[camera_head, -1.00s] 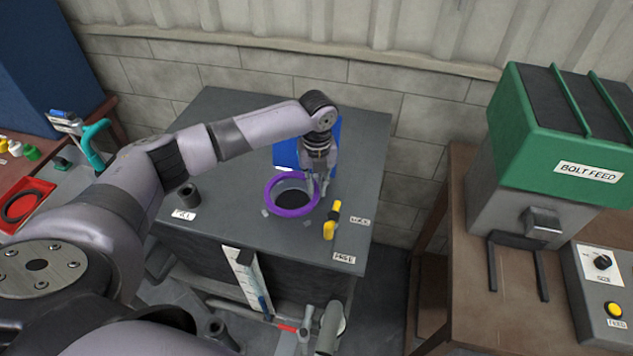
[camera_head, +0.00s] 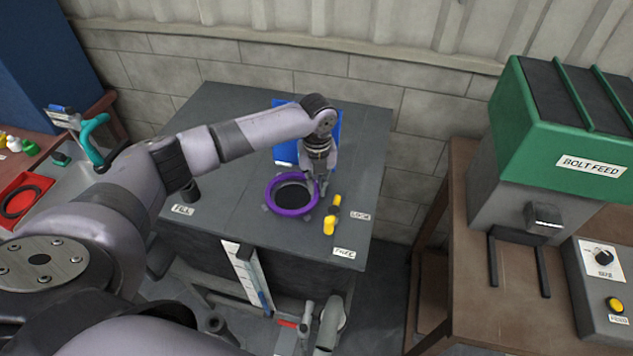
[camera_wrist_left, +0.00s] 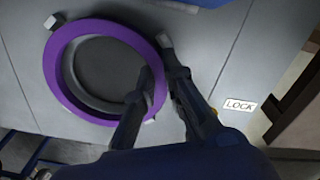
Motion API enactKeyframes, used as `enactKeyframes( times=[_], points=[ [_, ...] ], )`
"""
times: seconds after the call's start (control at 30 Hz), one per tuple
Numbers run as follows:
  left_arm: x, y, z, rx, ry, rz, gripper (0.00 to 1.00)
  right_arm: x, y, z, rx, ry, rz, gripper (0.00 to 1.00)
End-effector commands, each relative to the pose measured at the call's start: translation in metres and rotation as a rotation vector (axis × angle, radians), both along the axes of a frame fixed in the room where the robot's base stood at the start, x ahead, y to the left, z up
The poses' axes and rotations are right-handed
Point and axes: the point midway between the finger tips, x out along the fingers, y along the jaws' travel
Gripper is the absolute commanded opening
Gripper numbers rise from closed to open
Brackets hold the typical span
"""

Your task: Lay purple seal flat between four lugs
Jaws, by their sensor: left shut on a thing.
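The purple seal (camera_head: 287,211) is a ring around a dark round opening in the grey bench top (camera_head: 235,125). It also shows in the wrist view (camera_wrist_left: 52,75), where a grey rim lies inside it. My left gripper (camera_head: 318,189) points down at the seal's right side and is shut on it; its fingers also show in the wrist view (camera_wrist_left: 156,64). Small grey lugs stand around the ring, one at its left (camera_head: 265,208) and one at the upper left in the wrist view (camera_wrist_left: 50,22). I cannot tell whether the seal lies fully flat. My right gripper is not in view.
A yellow and black handle (camera_head: 331,219) stands close to the seal's right. A blue panel (camera_head: 286,150) is behind my left gripper. A red tray (camera_head: 20,198) with a black ring is far left; the green bolt feeder (camera_head: 560,140) is right.

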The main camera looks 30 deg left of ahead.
Motion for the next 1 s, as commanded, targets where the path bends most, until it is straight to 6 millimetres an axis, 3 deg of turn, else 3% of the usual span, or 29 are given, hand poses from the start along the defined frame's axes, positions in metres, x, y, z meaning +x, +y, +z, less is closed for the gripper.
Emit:
enactKeyframes(
  times=[0.77,0.8,1.0],
  points=[
    [-0.002,-0.001,-0.009,0.001,0.006,-0.003,0.0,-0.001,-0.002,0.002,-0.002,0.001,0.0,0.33],
    [-0.002,-0.001,-0.009,0.0,0.006,-0.003,0.11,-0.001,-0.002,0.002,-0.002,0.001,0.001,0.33],
    [-0.003,-0.001,-0.01,0.001,0.01,-0.003,0.24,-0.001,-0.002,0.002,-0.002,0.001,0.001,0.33]
  ],
)
